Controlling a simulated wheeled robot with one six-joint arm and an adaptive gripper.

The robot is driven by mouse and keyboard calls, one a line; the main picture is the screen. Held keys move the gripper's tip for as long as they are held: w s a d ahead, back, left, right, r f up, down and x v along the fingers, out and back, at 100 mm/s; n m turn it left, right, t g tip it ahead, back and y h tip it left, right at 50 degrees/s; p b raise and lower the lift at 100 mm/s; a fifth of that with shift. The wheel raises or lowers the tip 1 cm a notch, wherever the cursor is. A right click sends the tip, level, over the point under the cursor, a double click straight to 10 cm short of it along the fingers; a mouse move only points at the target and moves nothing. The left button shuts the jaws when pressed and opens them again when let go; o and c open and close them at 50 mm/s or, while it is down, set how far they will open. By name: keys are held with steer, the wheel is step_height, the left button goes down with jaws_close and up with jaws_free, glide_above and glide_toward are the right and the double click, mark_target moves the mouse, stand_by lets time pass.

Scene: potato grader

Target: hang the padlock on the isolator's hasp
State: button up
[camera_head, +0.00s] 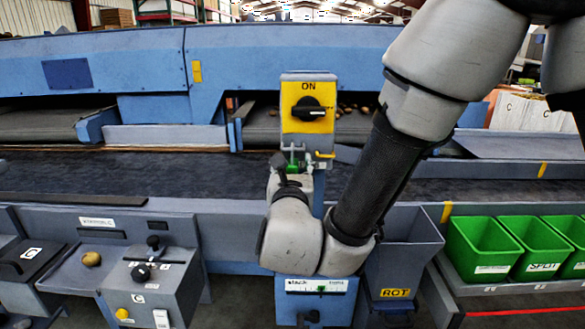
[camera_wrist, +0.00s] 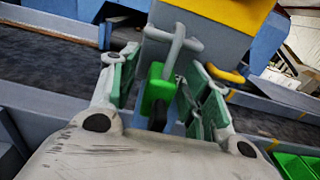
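The isolator (camera_head: 303,126) is a grey box with a yellow ON plate and black knob. Its yellow hasp (camera_head: 325,155) sticks out low on its right side and also shows in the wrist view (camera_wrist: 226,74). My gripper (camera_head: 294,163) is just below the box, pointing up at it. In the wrist view my gripper (camera_wrist: 163,90) has its green-padded fingers on both sides of the green padlock (camera_wrist: 158,98), which appears held between them. The grey shackle (camera_wrist: 175,48) points up in front of the box, left of the hasp and apart from it.
A dark conveyor belt (camera_head: 130,172) runs behind the gripper. A grey ROT bin (camera_head: 405,250) and green bins (camera_head: 484,246) stand at the right. A control box (camera_head: 150,285) and a potato (camera_head: 91,259) are at the lower left.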

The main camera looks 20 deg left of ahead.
steer(key=shift+s, duration=0.1)
steer(key=v, duration=1.1)
steer(key=w+d+f+m+g+h, duration=0.1)
steer(key=d+f+m+g+h, duration=0.35)
steer(key=d+m, duration=0.8)
steer(key=w+d+f+m+g+h, duration=0.15)
steer(key=d+m+g+h, duration=0.6)
steer(key=d, duration=1.05)
steer(key=s+d+r+m+y, duration=0.3)
steer(key=d+r+m, duration=0.1)
steer(key=d+m, duration=0.5)
steer(key=s+d+r+m+g+y, duration=0.1)
steer(key=s+d+r+m+y, duration=0.3)
steer(key=d+m, duration=0.5)
steer(key=shift+d+r+m+y, duration=0.3)
steer(key=shift+d+r+m, duration=0.1)
steer(key=shift+d+r, duration=0.3)
